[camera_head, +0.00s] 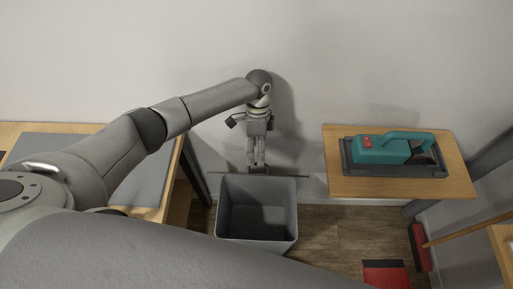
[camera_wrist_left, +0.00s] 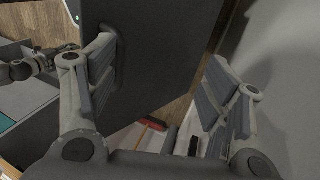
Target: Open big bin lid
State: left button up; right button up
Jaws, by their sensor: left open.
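The big grey bin (camera_head: 222,215) stands on the floor with its top open, and I see into its empty inside. A thin dark edge (camera_head: 300,175) runs behind its back rim, probably the lid standing upright and seen edge-on. In the left wrist view a large dark grey panel (camera_wrist_left: 165,50), probably this lid, stands close to the left finger. I cannot tell whether they touch. My left gripper (camera_head: 257,167) points down behind the bin, near the wall; it also shows in the left wrist view (camera_wrist_left: 160,85) with its fingers wide apart and nothing gripped. My right gripper does not show clearly.
A wooden table (camera_head: 338,186) at right holds a teal tool (camera_head: 383,150) in a dark tray (camera_head: 410,172). A wooden table with a grey mat (camera_head: 150,190) stands at left. A red-headed broom (camera_head: 420,250) is at lower right. The wall is close behind my left gripper.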

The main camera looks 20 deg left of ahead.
pick_arm(q)
jog(key=shift+a, duration=0.15)
jog(key=shift+c, duration=0.6)
jog(key=shift+r, duration=0.1)
jog(key=shift+c, duration=0.4)
notch_tip(320, 180, up, 10)
jog(key=shift+r, duration=0.1)
jog(key=c, duration=0.3)
